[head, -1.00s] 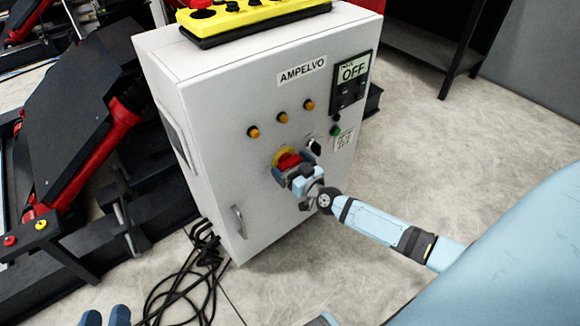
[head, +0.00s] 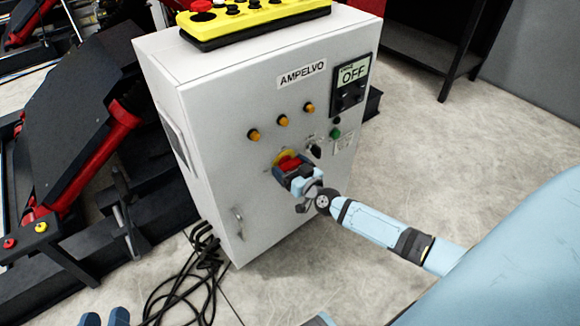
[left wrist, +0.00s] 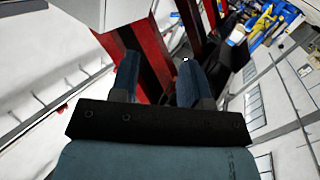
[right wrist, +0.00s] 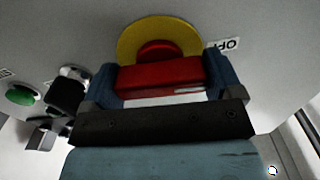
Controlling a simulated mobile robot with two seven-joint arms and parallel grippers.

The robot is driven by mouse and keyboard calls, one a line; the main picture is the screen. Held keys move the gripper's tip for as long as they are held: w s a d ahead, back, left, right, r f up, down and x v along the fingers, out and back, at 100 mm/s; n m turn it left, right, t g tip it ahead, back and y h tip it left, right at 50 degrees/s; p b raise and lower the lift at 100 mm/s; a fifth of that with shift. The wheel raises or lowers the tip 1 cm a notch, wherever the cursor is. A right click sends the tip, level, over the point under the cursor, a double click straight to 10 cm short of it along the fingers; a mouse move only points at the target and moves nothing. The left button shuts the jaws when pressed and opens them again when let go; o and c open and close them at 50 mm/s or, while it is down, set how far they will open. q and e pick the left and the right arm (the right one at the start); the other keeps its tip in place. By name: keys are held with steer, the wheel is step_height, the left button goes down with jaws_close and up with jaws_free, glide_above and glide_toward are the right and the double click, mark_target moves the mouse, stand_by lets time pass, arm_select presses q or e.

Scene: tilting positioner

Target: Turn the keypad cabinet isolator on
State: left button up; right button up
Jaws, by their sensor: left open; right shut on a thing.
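The keypad cabinet (head: 215,130) is a white box labelled AMPELVO, and its small display (head: 353,74) reads OFF. The isolator is a red handle on a yellow round plate (head: 284,157) on the cabinet front. In the right wrist view the red handle (right wrist: 160,77) lies between the fingers of my right gripper (right wrist: 168,80), which is shut on it. The gripper also shows in the head view (head: 291,172). Part of an OFF label shows beside the yellow plate. My left gripper (left wrist: 160,82) is open and empty, away from the cabinet; its fingertips show at the head view's lower left (head: 105,318).
A black selector switch (head: 314,150) and a green button (head: 336,133) are close by the isolator. Several orange lamps (head: 282,121) sit above it. A yellow pendant (head: 255,18) lies on top. Black cables (head: 190,275) lie on the floor at left. The floor at right is clear.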

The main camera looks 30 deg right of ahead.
steer(key=m, duration=0.4)
steer(key=shift+m, duration=1.9)
steer(key=m, duration=0.3)
steer(key=shift+m, duration=0.3)
steer(key=m+b, duration=0.1)
steer(key=m, duration=0.1)
steer(key=shift+m, duration=1.3)
arm_select(q)
steer(key=shift+d+r+t+h+b, duration=0.2)
steer(key=shift+d+r+t+h, duration=0.1)
steer(key=shift+r, duration=0.35)
steer(key=shift+d+r+t+h+b, duration=0.2)
steer(key=shift+d+r+h, duration=0.1)
steer(key=shift+r, duration=0.3)
arm_select(e)
steer(key=shift+m, duration=0.6)
